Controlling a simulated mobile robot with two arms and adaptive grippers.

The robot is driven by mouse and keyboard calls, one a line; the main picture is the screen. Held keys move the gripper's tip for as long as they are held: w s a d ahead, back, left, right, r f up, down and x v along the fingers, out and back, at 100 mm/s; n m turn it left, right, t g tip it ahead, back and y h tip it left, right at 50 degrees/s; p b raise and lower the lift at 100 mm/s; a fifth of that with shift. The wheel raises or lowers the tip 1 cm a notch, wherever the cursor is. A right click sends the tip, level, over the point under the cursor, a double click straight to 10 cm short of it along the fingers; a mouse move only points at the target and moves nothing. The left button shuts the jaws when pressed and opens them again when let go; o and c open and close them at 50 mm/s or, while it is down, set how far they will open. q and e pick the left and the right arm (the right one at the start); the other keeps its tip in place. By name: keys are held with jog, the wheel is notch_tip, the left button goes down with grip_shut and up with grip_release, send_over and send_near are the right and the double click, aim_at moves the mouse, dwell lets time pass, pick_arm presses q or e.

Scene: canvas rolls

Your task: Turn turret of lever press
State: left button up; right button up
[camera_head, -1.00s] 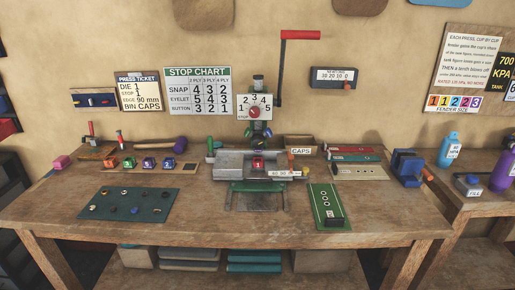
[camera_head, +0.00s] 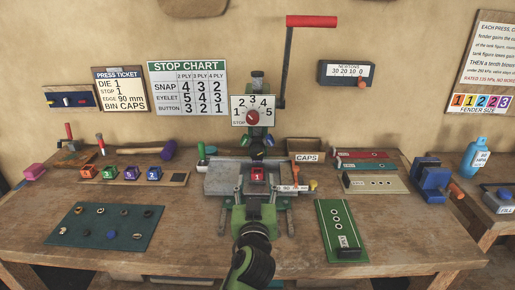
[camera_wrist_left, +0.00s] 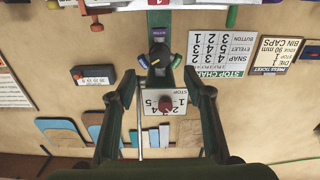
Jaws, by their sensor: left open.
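The lever press (camera_head: 257,85) stands at the back middle of the bench, its lever (camera_head: 311,21) with a red grip raised to the upper right. Its turret (camera_head: 257,143) hangs below the numbered stop dial (camera_head: 252,110) and carries coloured knobs. My left gripper (camera_head: 256,190) is in front of the press, below the turret. In the left wrist view its open fingers (camera_wrist_left: 160,85) stand either side of the turret's line, empty. Contact is not visible. My right gripper is out of view.
A red die marked 1 (camera_head: 258,174) sits on the press bed. Coloured dies (camera_head: 132,173) lie left, a dark mat (camera_head: 105,228) front left, a green gauge board (camera_head: 340,228) front right. A blue vise (camera_head: 432,180) stands right. The front bench between the mats is partly clear.

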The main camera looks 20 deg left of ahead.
pick_arm(q)
jog(key=p, duration=0.2)
send_near(257, 156)
jog(key=w, duration=0.2)
jog(key=x, duration=0.6)
jog(key=shift+w+a+r+p, duration=0.15)
jog(key=shift+w+a+p, duration=0.15)
jog(key=shift+a, duration=0.05)
jog(key=shift+w+a, duration=0.1)
jog(key=shift+w, duration=0.25)
jog(key=shift+w+a, duration=0.15)
jog(key=shift+w, duration=0.2)
jog(key=c, duration=1.1)
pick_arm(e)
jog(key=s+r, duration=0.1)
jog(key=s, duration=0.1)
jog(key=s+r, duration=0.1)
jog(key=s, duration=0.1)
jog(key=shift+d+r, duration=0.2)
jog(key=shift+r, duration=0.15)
